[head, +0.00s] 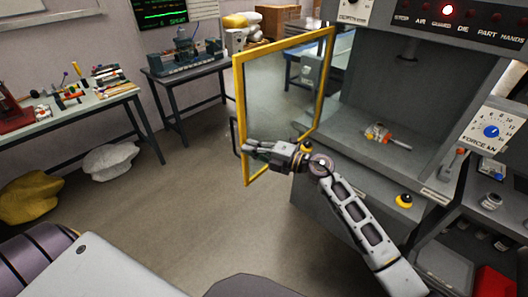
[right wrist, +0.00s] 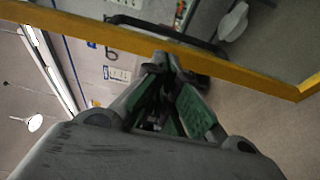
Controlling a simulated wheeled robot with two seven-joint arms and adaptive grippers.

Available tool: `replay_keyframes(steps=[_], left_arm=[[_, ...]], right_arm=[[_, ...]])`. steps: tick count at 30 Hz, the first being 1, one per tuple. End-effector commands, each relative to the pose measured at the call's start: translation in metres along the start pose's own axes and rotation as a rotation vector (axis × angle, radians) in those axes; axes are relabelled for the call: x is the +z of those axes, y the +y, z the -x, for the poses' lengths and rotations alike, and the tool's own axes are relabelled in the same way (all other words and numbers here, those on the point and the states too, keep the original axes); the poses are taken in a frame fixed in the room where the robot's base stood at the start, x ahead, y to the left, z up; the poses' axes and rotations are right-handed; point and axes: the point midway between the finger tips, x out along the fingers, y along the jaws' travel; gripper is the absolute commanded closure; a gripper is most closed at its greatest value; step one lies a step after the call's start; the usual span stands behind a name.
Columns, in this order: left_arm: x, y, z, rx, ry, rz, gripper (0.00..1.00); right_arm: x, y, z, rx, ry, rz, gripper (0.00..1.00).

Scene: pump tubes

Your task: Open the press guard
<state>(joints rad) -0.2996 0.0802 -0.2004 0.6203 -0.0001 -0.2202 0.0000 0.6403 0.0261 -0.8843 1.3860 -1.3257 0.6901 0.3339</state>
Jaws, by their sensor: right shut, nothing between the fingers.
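The press guard (head: 240,100) is a clear panel in a yellow frame. It stands swung out from the left side of the grey press (head: 345,185), leaving the press opening uncovered. A black handle (head: 234,137) is on its outer left edge. My right gripper (head: 250,147) is shut and empty, in front of the guard's lower part near that edge. In the right wrist view the closed fingertips (right wrist: 165,64) are close to the yellow frame (right wrist: 200,50) and the dark handle (right wrist: 150,27); I cannot tell whether they touch. My left gripper is out of view.
Inside the press lies an orange-and-grey tool (head: 380,134). A yellow-and-black button (head: 404,201) is on the press front. A side shelf (head: 440,225) stands right, benches (head: 75,110) left. The floor between is mostly clear.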

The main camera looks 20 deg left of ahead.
Motion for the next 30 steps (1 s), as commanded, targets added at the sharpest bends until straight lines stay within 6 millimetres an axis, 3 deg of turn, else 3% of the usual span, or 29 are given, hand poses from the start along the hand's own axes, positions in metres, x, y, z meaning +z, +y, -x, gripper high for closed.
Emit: replay_keyframes(steps=[9,30], left_arm=[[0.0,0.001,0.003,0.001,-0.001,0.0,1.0],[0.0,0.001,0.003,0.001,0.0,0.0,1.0]], right_arm=[[0.004,0.0,-0.018,0.0,-0.034,-0.001,1.0],[0.007,0.0,-0.012,-0.001,-0.035,-0.001,1.0]])
